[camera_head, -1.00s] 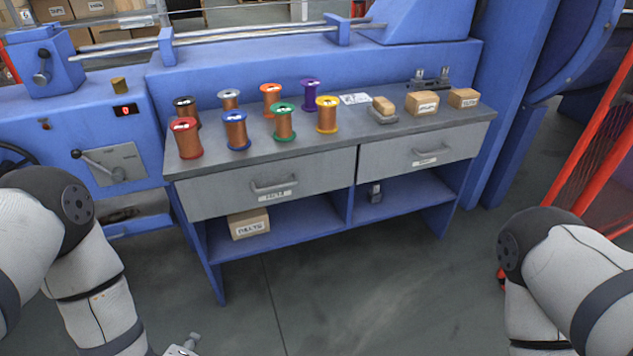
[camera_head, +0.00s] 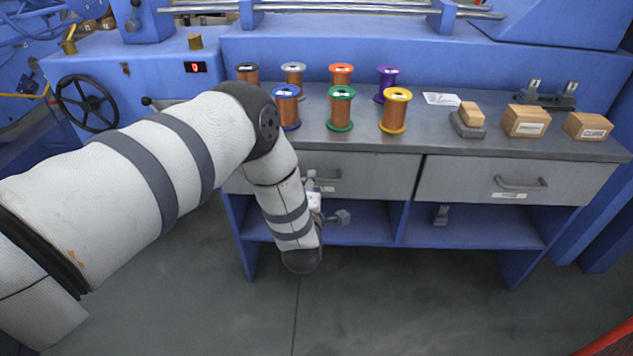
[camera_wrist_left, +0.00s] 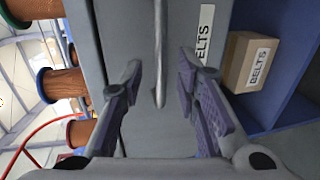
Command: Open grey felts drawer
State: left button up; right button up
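The left grey drawer (camera_head: 375,176) is under the worktop and looks shut. In the left wrist view its front (camera_wrist_left: 150,135) carries a label (camera_wrist_left: 204,35) whose visible letters end in "ELTS". Its bar handle (camera_wrist_left: 159,50) lies between the spread fingers of my left gripper (camera_wrist_left: 160,80); I see clear gaps on both sides. In the head view, my left gripper (camera_head: 316,190) is at the handle (camera_head: 330,175), partly hidden by my wrist. My right gripper is out of view.
The right drawer (camera_head: 450,182) looks shut. Copper-coloured spools (camera_head: 341,110) and small boxes (camera_head: 525,121) stand on the worktop (camera_head: 430,145). A box labelled BELTS (camera_wrist_left: 249,62) sits on the blue shelf below. The floor in front is clear.

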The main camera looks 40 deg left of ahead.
pick_arm(q)
jog(key=x, duration=0.3)
jog(key=shift+w+a+f, duration=0.1)
jog(key=shift+w, duration=0.05)
jog(key=shift+c, duration=0.3)
grip_shut()
